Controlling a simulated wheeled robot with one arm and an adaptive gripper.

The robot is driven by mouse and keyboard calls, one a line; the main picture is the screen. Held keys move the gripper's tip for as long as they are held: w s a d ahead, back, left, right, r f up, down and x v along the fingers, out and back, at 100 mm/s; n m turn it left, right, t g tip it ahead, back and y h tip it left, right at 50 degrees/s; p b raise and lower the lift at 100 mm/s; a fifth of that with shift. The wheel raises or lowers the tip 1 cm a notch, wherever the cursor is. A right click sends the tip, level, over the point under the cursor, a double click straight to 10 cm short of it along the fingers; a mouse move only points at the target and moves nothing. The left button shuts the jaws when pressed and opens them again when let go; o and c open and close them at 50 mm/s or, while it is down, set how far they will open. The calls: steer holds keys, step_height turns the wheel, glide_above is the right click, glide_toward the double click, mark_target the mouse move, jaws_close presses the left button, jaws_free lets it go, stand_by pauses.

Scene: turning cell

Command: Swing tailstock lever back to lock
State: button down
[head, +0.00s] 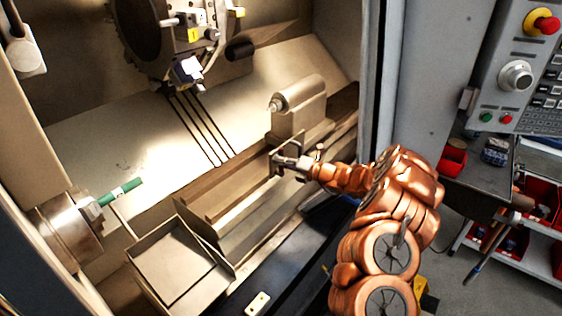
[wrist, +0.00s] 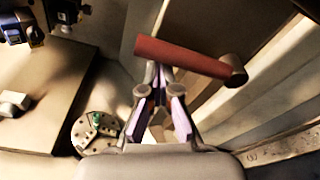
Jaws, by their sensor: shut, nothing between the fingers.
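The tailstock (head: 303,112) stands on the bed inside the machine, its quill pointing left toward the chuck. In the wrist view the tailstock lever (wrist: 185,58) is a red-brown bar running across the upper middle. Its right end meets a dark round pivot (wrist: 237,72), and its left end is free. My gripper (wrist: 159,76) is shut and empty. Its fingertips are at the lower edge of the bar, near the free end; I cannot tell whether they touch it. In the head view my gripper (head: 278,160) is low in front of the tailstock, and the lever is not clearly visible there.
The chuck (head: 68,230) at the left holds a green bar (head: 122,190). The tool turret (head: 185,35) hangs at the upper left. An open metal tray (head: 180,262) sits at the front. The door edge and control panel (head: 518,75) stand to the right.

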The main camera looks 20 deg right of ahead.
steer(key=shift+d+r, duration=0.15)
steer(key=shift+d, duration=0.05)
steer(key=s+d+b, duration=0.3)
steer(key=s+b, duration=0.1)
steer(key=s, duration=0.5)
steer(key=s+a+r+n+g+y, duration=0.2)
steer(key=s+a+r+n+g, duration=0.15)
steer(key=a+n, duration=0.3)
steer(key=s+a+r+n+g+y, duration=0.1)
steer(key=s+a+r+n+g, duration=0.3)
steer(key=a, duration=0.4)
steer(key=s+a+r+n+g+h, duration=0.1)
steer(key=s+a+n+g, duration=0.1)
steer(key=s+a+n, duration=0.35)
steer(key=s+a+n+g+h, duration=0.1)
steer(key=s+a+n+g, duration=0.2)
steer(key=s+n, duration=0.55)
steer(key=s+d+f+n+g+h, duration=0.1)
steer(key=s+n+h, duration=0.25)
steer(key=s, duration=0.35)
steer(key=s+d+f+n+g+h, duration=0.1)
steer(key=s+f+n+h, duration=0.1)
steer(key=s+n, duration=0.35)
steer(key=s+d+f+n+h, duration=0.1)
steer(key=s+d+n+h, duration=0.6)
steer(key=s+d, duration=0.6)
steer(key=shift+s+f, duration=0.35)
steer(key=shift+s, duration=0.25)
